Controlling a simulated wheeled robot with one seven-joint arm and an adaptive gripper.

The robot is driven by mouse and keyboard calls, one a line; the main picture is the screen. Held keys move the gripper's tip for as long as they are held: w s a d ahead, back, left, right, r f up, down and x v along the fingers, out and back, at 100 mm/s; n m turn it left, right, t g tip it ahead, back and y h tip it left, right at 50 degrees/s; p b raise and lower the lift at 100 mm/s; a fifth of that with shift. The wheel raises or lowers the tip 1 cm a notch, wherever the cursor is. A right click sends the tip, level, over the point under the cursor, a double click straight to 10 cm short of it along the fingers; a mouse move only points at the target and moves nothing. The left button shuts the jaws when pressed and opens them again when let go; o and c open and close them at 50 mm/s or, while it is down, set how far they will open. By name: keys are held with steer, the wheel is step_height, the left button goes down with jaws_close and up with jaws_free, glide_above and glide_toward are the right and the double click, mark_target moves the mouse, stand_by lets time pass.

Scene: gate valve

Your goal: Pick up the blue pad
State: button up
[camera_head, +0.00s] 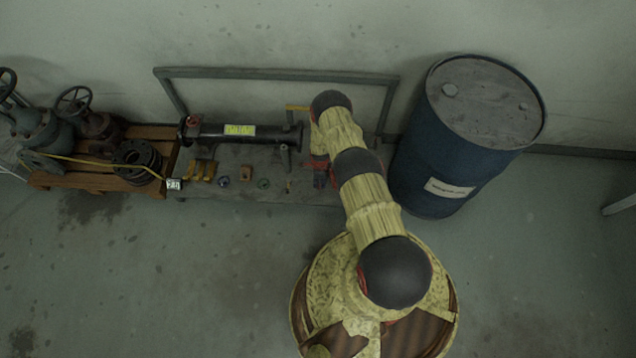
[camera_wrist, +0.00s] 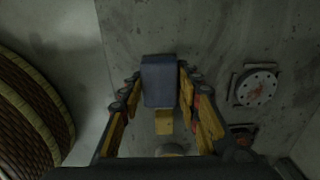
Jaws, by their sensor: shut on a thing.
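The blue pad (camera_wrist: 159,80) is a dull blue-grey block in the wrist view, upright between the fingers of my gripper (camera_wrist: 158,92). The yellow-sided fingers are shut on its left and right sides. Its lower end and the gap to the surface beyond cannot be judged. In the head view my arm reaches over the grey bench, and I cannot make out the pad or the fingertips there.
In the head view a bench (camera_head: 262,196) carries a black pipe (camera_head: 210,132) and small parts. A blue drum (camera_head: 425,170) stands close right.

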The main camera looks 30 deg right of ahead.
steer(key=s+d+r+p, duration=0.2)
steer(key=s+r, duration=0.2)
steer(key=s, duration=0.2)
steer(key=s+d+r+p, duration=0.3)
steer(key=s+r, duration=0.1)
steer(key=s, duration=0.2)
steer(key=shift+r, duration=0.35)
steer(key=o, duration=0.6)
steer(key=shift+c, duration=0.2)
steer(key=c, duration=0.4)
